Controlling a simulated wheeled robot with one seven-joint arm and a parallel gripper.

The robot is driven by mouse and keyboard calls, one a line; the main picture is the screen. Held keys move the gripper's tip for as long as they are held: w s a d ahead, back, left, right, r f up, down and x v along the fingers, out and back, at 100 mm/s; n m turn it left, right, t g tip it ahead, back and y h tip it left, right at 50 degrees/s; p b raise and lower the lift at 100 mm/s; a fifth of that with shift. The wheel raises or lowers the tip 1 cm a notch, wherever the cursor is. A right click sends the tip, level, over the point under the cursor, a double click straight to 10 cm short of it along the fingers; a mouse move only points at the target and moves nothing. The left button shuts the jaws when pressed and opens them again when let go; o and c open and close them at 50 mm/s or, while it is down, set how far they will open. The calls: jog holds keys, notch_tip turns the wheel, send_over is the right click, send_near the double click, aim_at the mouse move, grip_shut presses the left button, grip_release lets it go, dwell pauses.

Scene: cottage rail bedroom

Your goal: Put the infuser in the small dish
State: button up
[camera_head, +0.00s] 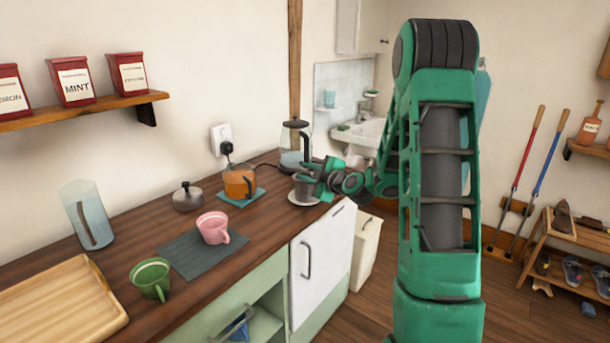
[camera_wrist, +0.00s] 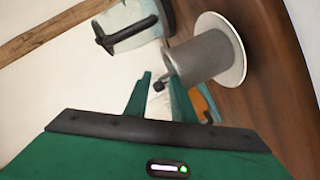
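The infuser (camera_head: 305,188) is a dark grey cylinder near the counter's front edge. It stands upright on the small white dish (camera_head: 296,201). In the wrist view the infuser (camera_wrist: 205,55) appears sideways, its base against the round white dish (camera_wrist: 240,58). My gripper (camera_head: 322,178) is just right of the infuser. Part of the infuser's right side is hidden by my gripper in the head view.
Behind the infuser is a glass kettle (camera_head: 294,145). To its left are an orange teapot (camera_head: 239,183), a grey lidded pot (camera_head: 187,197), a pink cup (camera_head: 213,228), a green cup (camera_head: 151,279), a tall glass (camera_head: 87,215) and a wooden tray (camera_head: 60,307).

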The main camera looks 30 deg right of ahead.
jog(key=v, duration=1.2)
jog(key=s+a+f+m+g+y, duration=0.25)
jog(key=s+a+f+g, duration=0.25)
jog(key=s+a+g, duration=0.3)
jog(key=s+r+m+g+h, duration=0.2)
jog(key=s+m+g, duration=0.5)
jog(key=s+m, duration=0.8)
jog(key=s, duration=1.1)
jog(key=shift+s+a+m+g, duration=0.3)
jog(key=shift+m+g, duration=0.05)
jog(key=shift+g, duration=0.05)
jog(key=shift+w, duration=0.1)
jog(key=shift+w+f+h, duration=0.15)
jog(key=shift+w+h, duration=0.1)
jog(key=shift+w, duration=0.25)
